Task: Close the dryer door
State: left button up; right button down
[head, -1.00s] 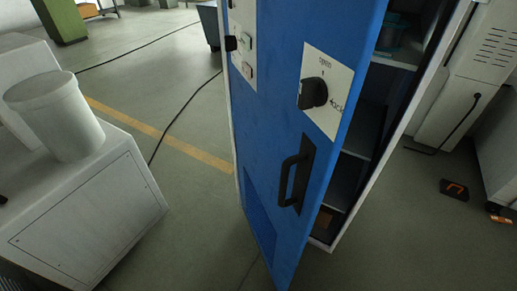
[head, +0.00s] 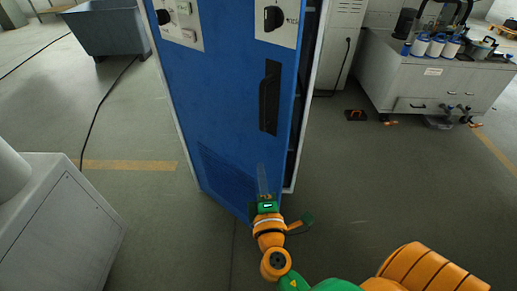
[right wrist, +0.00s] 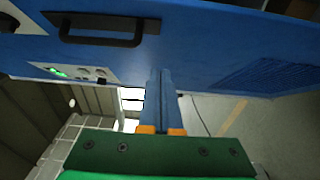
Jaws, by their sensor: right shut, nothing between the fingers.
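The blue dryer door (head: 220,90) stands slightly ajar, with a narrow dark gap between its right edge and the pale cabinet frame (head: 316,80). Its black handle (head: 270,97) and the black knob (head: 273,18) are on the right part of the door. My right gripper (head: 262,178) is shut and empty, low in front of the door below the handle. In the right wrist view its fingers (right wrist: 161,78) point at the blue door face (right wrist: 210,40) and seem to touch or nearly touch it. My left gripper is not in view.
A grey cabinet (head: 60,215) stands at the left. A grey bin (head: 108,30) and a black cable lie behind on the floor. A grey workbench (head: 430,80) with bottles stands at the back right.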

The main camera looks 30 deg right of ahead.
jog(key=p, duration=0.2)
send_near(265, 133)
jog(key=w+a, duration=0.2)
jog(key=w, duration=0.2)
jog(key=d, duration=0.2)
jog(key=w+d, duration=0.1)
jog(key=d, duration=0.1)
jog(key=shift+w+d+r, duration=0.1)
jog(key=shift+w+d, duration=0.05)
jog(key=shift+d, duration=0.1)
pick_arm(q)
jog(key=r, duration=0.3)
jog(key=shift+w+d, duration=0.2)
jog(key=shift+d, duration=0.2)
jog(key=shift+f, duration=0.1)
